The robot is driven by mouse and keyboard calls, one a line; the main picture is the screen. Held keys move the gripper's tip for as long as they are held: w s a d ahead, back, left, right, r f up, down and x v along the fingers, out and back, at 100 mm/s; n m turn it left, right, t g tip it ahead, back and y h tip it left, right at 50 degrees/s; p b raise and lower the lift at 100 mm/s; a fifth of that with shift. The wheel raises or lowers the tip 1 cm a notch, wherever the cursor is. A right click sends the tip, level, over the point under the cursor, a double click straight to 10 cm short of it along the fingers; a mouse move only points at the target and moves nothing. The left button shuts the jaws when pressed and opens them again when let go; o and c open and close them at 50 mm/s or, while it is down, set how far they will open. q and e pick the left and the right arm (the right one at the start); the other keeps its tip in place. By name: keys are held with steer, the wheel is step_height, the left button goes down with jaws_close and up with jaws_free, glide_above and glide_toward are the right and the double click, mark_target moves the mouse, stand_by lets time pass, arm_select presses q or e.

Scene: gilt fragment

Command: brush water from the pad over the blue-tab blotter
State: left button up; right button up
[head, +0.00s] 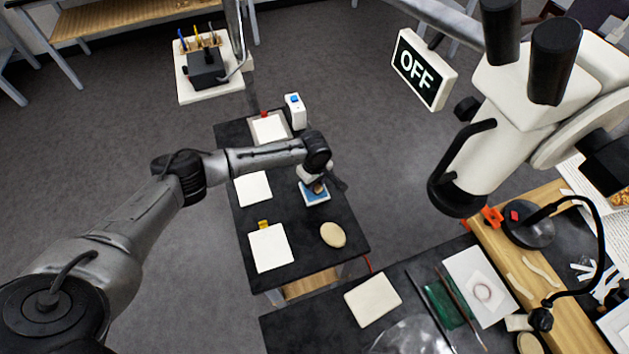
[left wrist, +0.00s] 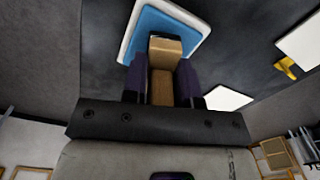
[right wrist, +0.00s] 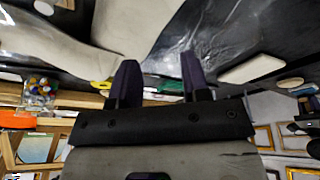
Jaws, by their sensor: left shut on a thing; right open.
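My left gripper (head: 316,180) is shut on the brush (left wrist: 162,75), a tan wooden block in the left wrist view. It is right over the blue water pad (head: 315,197) in its white tray; the pad also shows in the left wrist view (left wrist: 150,28). Whether the bristles touch the pad is hidden. A white blotter (head: 252,189) lies left of the pad, with no tab showing; my arm passes just behind it. Another has a yellow tab (head: 270,249), and one at the back has a red tab (head: 268,128). My right gripper (right wrist: 160,80) is open and empty.
A white box with a blue mark (head: 295,110) stands behind the pad. A beige oval (head: 333,234) lies in front of it. A microscope (head: 540,80) and an OFF sign (head: 424,70) are at right. The near bench holds a pale slab (head: 372,300) and thin tools.

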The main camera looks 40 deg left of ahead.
arm_select(q)
steer(key=shift+f, duration=0.4)
arm_select(e)
steer(key=shift+a, duration=0.15)
stand_by(0.9)
arm_select(q)
steer(key=shift+p, duration=0.3)
arm_select(e)
steer(key=shift+r, duration=0.3)
arm_select(q)
steer(key=shift+f, duration=0.1)
arm_select(e)
steer(key=shift+r, duration=0.2)
stand_by(0.5)
stand_by(0.6)
arm_select(q)
steer(key=shift+p, duration=0.35)
arm_select(e)
steer(key=shift+r, duration=0.1)
